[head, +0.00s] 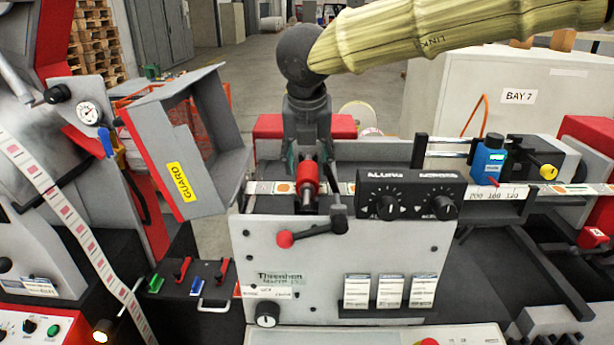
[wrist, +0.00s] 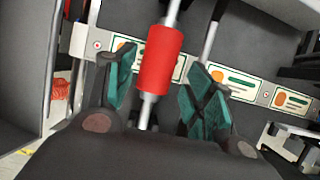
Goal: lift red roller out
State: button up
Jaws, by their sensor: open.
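The red roller (head: 308,176) sits on a metal shaft over the label web, at the top of the rewinder's front housing. In the wrist view the red roller (wrist: 159,59) stands between the open fingers, a little beyond their tips, with its bare shaft end toward my palm. My gripper (head: 308,150) is above and behind the roller in the head view, fingers pointing down. In the wrist view my gripper (wrist: 160,80) is open, with teal finger pads on both sides of the roller. I cannot tell whether any pad touches it.
A grey guard box (head: 190,140) hangs open at the left. A lever with a red knob (head: 312,233) is just below the roller. A black control box with dials (head: 410,195) stands close at the right. A blue bottle (head: 488,160) is farther right.

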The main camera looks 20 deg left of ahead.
aim_at(308, 170)
jog(key=p+x, duration=0.1)
jog(key=x, duration=0.4)
jog(key=shift+a, duration=0.1)
jog(key=c, duration=1.1)
jog(key=shift+o, duration=0.2)
jog(key=shift+r, duration=0.1)
